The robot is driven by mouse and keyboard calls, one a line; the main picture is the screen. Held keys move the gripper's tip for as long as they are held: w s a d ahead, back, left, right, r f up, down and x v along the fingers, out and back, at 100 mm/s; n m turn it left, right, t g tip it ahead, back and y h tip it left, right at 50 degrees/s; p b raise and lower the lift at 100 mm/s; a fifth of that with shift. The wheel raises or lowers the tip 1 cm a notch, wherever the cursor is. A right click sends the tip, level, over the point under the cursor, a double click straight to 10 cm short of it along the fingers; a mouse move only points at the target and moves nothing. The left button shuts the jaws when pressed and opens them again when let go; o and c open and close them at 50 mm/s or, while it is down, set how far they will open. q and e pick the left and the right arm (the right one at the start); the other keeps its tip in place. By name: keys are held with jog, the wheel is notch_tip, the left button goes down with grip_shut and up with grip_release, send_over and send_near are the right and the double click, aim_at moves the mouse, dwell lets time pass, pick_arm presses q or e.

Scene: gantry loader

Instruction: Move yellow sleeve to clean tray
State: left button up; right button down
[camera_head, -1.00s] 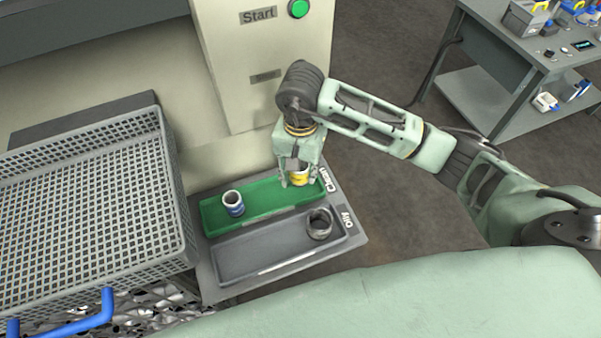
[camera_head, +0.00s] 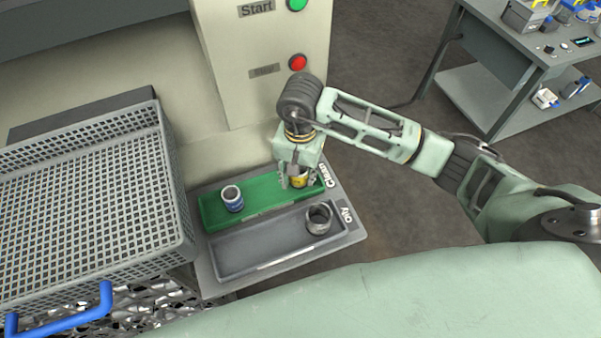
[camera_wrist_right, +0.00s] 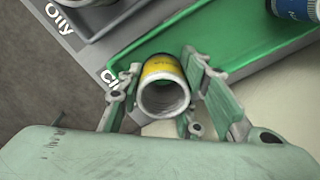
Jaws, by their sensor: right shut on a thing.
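The yellow sleeve (camera_head: 299,181) is a short metal ring with a yellow band, held upright in my right gripper (camera_head: 298,179) at the right end of the green clean tray (camera_head: 262,208). In the right wrist view the yellow sleeve (camera_wrist_right: 164,84) sits between the two fingers of the right gripper (camera_wrist_right: 165,90), over the end of the clean tray (camera_wrist_right: 215,30) beside its label. Whether its base touches the tray floor I cannot tell. My left gripper is not in view.
A blue-banded sleeve (camera_head: 232,198) stands in the left part of the clean tray. A bare metal sleeve (camera_head: 318,218) stands in the grey oily tray (camera_head: 250,258) in front. A grey mesh basket (camera_head: 180,215) is at the left. A machine panel with green and red buttons (camera_head: 297,62) rises behind.

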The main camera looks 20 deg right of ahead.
jog(key=c, duration=1.5)
grip_release()
jog(key=shift+s+f, duration=0.4)
jog(key=shift+f, duration=0.15)
jog(key=shift+c, duration=0.2)
jog(key=shift+o, duration=1.4)
jog(key=shift+w+f, duration=0.15)
jog(key=shift+w, duration=0.05)
jog(key=shift+r, duration=0.2)
jog(key=shift+w+r+p, duration=0.1)
jog(key=shift+r+p, duration=0.35)
jog(key=shift+p, duration=0.1)
jog(key=shift+r+p, duration=0.45)
jog(key=shift+p, duration=0.1)
notch_tip(320, 180, up, 11)
jog(key=b, duration=0.3)
jog(key=shift+w+f, duration=0.1)
jog(key=shift+w, duration=0.05)
jog(key=shift+r, duration=0.45)
jog(key=shift+f, duration=0.1)
